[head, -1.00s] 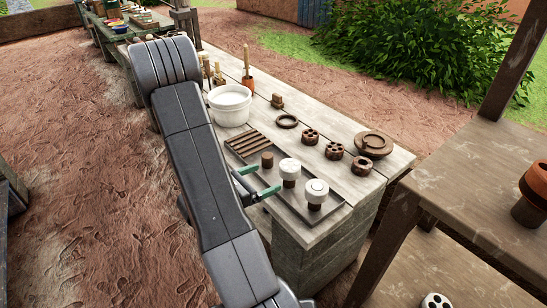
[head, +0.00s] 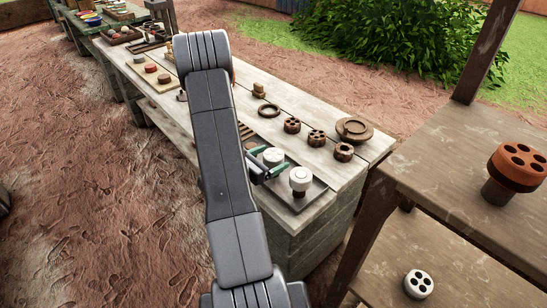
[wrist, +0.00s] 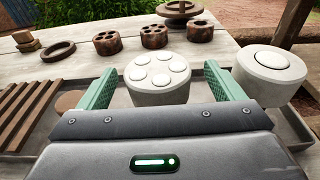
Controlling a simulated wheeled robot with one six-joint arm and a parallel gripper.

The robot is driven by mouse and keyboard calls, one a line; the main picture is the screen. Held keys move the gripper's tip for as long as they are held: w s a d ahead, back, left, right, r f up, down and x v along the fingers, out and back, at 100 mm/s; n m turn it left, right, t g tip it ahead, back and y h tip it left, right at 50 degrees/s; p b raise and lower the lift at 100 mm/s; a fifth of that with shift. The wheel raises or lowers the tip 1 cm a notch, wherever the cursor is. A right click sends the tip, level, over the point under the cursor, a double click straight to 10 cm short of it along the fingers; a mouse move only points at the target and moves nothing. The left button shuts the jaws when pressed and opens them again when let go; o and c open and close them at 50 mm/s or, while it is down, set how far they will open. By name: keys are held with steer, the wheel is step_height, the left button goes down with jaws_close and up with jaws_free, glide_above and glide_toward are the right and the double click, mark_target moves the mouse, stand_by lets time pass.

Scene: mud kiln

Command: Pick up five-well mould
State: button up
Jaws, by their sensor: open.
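A white round mould with five round wells (wrist: 158,76) stands between the green fingers of my gripper (wrist: 164,84) in the wrist view. The fingers are open, with a gap visible on each side of it. In the head view the white mould (head: 273,155) stands on the grey tray, partly hidden by my gripper (head: 274,164). A second white mould with one large round well (wrist: 270,67) stands just right of the right finger; it also shows in the head view (head: 300,178).
The tray (head: 310,195) also holds a ribbed brown piece (wrist: 25,108). Several brown moulds (head: 317,137), a ring (head: 269,111) and a stacked brown disc (head: 354,129) stand behind. An orange mould (head: 520,163) and another white one (head: 418,283) are on the right-hand shelves.

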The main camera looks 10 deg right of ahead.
mark_target(278, 151)
steer(key=shift+p+x, duration=0.35)
steer(key=shift+x, duration=1.5)
steer(key=shift+w, duration=0.1)
steer(key=c, duration=1)
steer(key=shift+r, duration=0.1)
step_height(278, 151, up, 9)
steer(key=shift+r+b, duration=0.1)
steer(key=shift+b, duration=0.4)
step_height(278, 151, up, 6)
steer(key=p, duration=0.2)
steer(key=shift+f+p, duration=0.2)
steer(key=shift+p, duration=0.15)
steer(key=shift+w+a, duration=0.1)
steer(key=shift+a, duration=0.05)
